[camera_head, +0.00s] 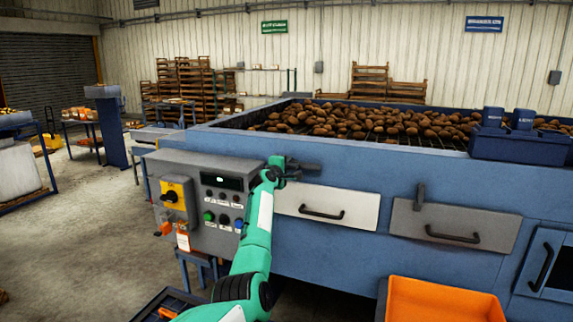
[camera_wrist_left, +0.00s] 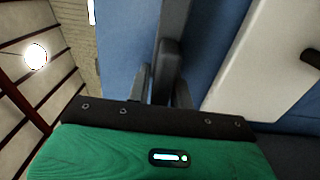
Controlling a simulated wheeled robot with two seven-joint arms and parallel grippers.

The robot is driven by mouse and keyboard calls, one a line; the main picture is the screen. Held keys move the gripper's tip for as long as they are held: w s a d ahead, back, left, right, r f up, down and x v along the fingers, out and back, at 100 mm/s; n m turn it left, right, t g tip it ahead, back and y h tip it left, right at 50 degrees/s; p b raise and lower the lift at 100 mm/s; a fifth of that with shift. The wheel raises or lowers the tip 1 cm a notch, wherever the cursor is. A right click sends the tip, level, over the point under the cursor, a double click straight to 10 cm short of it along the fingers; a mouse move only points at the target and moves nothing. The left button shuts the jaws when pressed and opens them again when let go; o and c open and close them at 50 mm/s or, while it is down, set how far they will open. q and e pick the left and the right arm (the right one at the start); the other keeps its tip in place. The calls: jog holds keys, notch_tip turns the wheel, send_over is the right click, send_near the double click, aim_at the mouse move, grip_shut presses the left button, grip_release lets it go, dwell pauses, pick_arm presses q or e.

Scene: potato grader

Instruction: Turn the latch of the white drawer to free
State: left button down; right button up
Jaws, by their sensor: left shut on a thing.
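The white drawer (camera_head: 322,199) is closed in the front of the blue machine, with a black bar handle. Its panel also shows in the left wrist view (camera_wrist_left: 258,62). The dark grey latch (camera_head: 308,167) sits at the drawer's upper edge and appears to lie roughly level in the head view. My left gripper (camera_head: 284,168) is at the latch, its arm coming up in front of the control box. In the left wrist view the latch (camera_wrist_left: 171,58) runs between the two dark fingers, which are shut on it. The fingers partly hide it. My right gripper is not in view.
A grey control box (camera_head: 205,190) with a yellow switch stands just left of my forearm. A grey drawer (camera_head: 455,222) with an upright latch (camera_head: 420,196) is to the right. An orange crate (camera_head: 440,300) stands below. Potatoes (camera_head: 370,118) lie on top of the machine.

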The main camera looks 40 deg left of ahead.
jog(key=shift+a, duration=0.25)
pick_arm(q)
jog(key=c, duration=1.4)
grip_release()
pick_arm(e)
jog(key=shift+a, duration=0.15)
